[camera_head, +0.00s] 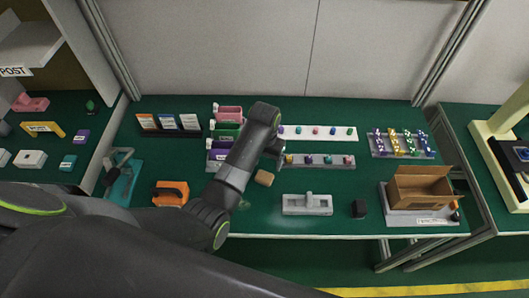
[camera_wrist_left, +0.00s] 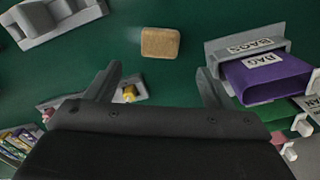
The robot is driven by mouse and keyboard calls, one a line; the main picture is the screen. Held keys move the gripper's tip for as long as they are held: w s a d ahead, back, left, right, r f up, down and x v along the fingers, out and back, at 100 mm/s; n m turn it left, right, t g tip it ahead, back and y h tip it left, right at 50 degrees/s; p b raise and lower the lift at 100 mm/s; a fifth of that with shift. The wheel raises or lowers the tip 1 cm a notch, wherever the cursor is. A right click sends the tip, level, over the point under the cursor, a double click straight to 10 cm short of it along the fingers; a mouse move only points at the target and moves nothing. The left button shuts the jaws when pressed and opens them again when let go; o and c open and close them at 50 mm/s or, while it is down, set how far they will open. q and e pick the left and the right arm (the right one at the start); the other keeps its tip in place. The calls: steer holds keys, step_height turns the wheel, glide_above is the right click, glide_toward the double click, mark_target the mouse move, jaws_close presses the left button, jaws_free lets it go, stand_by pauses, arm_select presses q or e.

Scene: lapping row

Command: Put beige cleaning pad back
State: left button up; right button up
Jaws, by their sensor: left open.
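The beige cleaning pad (camera_head: 264,178) lies flat on the green bench, in front of the coloured bins and left of the grey block fixture. It also shows in the left wrist view (camera_wrist_left: 160,43), beyond the fingertips and roughly centred between them. My left gripper (camera_head: 275,148) is over the bench just behind the pad, partly hidden by its own arm. In the left wrist view its two fingers (camera_wrist_left: 160,78) are spread apart with nothing between them. My right gripper is not in view.
Bench around the pad is clear.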

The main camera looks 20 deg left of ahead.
arm_select(q)
step_height(320, 180, up, 4)
steer(key=shift+f, duration=0.25)
stand_by(0.5)
